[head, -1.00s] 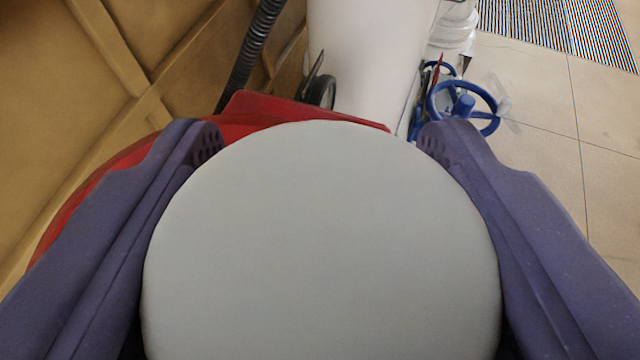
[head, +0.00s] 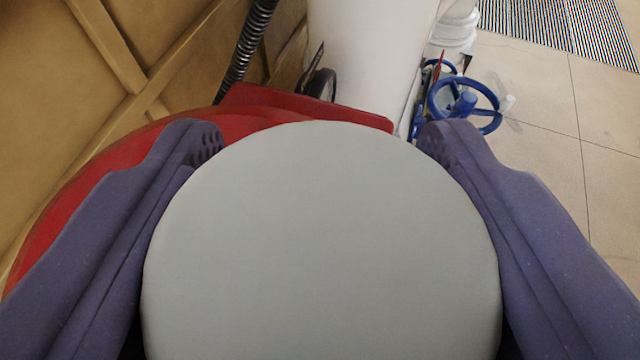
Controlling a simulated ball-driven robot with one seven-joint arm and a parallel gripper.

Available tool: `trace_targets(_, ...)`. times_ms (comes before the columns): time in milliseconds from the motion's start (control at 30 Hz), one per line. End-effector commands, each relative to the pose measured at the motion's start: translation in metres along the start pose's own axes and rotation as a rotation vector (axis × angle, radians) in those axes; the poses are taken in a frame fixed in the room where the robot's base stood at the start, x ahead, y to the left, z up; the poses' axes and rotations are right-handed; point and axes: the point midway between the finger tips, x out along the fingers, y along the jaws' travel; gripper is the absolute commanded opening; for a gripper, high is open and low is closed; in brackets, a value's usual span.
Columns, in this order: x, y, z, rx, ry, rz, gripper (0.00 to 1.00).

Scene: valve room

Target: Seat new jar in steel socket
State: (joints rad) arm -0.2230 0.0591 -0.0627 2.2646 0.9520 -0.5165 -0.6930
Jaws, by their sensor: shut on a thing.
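A large pale grey round thing (head: 320,240), which looks like the end of the jar, fills the middle of the head view. My gripper (head: 320,145) has one purple finger on each side of it and is shut on it. The round face hides whatever lies straight beyond it. I cannot make out the steel socket in this view.
A red rounded body (head: 150,165) lies just beyond the jar and the left finger. A tan panelled wall (head: 70,80) stands at left. A white column (head: 370,60), a black ribbed hose (head: 245,50) and blue handwheels (head: 463,103) stand farther off. Tiled floor (head: 545,150) is open at right.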

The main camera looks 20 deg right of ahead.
Motion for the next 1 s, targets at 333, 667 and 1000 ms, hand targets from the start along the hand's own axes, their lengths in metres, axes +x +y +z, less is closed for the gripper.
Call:
trace_targets(333,0.0022,0.0000,0.0051,0.000,0.001,0.000,0.13)
trace_targets(667,0.0032,0.0001,0.0075,0.000,0.001,0.000,0.13)
trace_targets(1000,0.0031,0.0000,0.0073,0.000,0.001,0.000,0.68)
